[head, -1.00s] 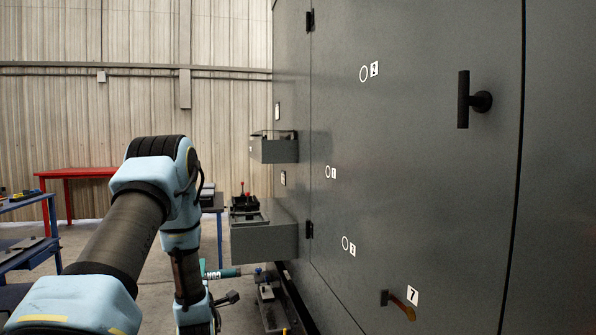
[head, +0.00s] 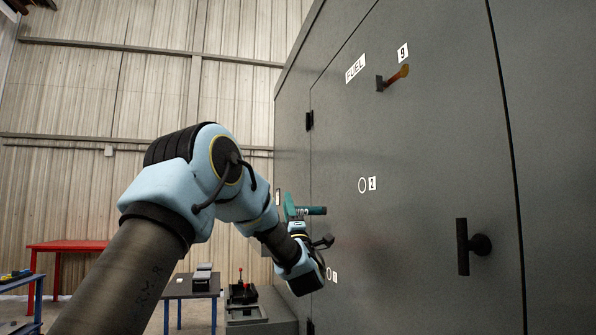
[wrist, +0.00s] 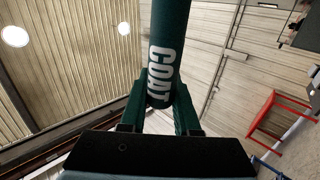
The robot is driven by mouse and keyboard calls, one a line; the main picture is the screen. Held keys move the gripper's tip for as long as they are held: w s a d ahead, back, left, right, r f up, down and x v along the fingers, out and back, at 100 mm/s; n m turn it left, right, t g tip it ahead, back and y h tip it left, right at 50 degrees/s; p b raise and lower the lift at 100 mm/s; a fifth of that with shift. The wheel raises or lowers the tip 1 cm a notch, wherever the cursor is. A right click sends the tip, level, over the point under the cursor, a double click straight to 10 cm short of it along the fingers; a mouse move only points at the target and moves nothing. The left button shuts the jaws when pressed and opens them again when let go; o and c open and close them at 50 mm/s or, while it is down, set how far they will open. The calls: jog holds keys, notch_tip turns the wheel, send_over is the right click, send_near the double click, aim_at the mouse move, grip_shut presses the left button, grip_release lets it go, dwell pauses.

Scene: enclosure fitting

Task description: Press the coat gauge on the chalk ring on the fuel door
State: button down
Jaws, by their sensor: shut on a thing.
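My gripper (wrist: 160,112) is shut on the coat gauge (wrist: 168,45), a dark green tube with white COAT lettering. In the head view the gauge (head: 311,210) lies roughly level in my gripper (head: 292,208), its end pointing right towards the grey door. I cannot tell whether the end touches the door. The fuel door (head: 430,150) bears a FUEL label (head: 355,68). One chalk ring (head: 362,185) is beside label 2, right of and a little above the gauge. Another chalk ring (head: 329,274) is lower, beside a small label, close to my wrist.
An orange-tipped handle (head: 393,78) beside label 9 and a black T-handle (head: 468,247) stick out from the enclosure face. A hinge (head: 309,121) is at the door's left edge. A red table (head: 66,246) and a dark bench (head: 190,287) stand behind at left.

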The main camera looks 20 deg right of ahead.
jog(key=s+d+r+p, duration=0.1)
jog(key=s+d+r, duration=0.15)
jog(key=r, duration=0.45)
jog(key=s+d+p, duration=0.1)
jog(key=d+p, duration=0.4)
jog(key=d, duration=0.1)
jog(key=shift+s+d+t, duration=0.3)
jog(key=shift+d+t, duration=0.05)
jog(key=shift+t, duration=0.05)
jog(key=shift+d+r, duration=0.1)
jog(key=shift+r, duration=0.1)
jog(key=shift+f+b, duration=0.1)
jog(key=shift+b, duration=1.65)
jog(key=shift+s+d+h+b, duration=0.2)
jog(key=shift+h+b, duration=0.1)
jog(key=shift+b, duration=0.55)
dwell(3.5)
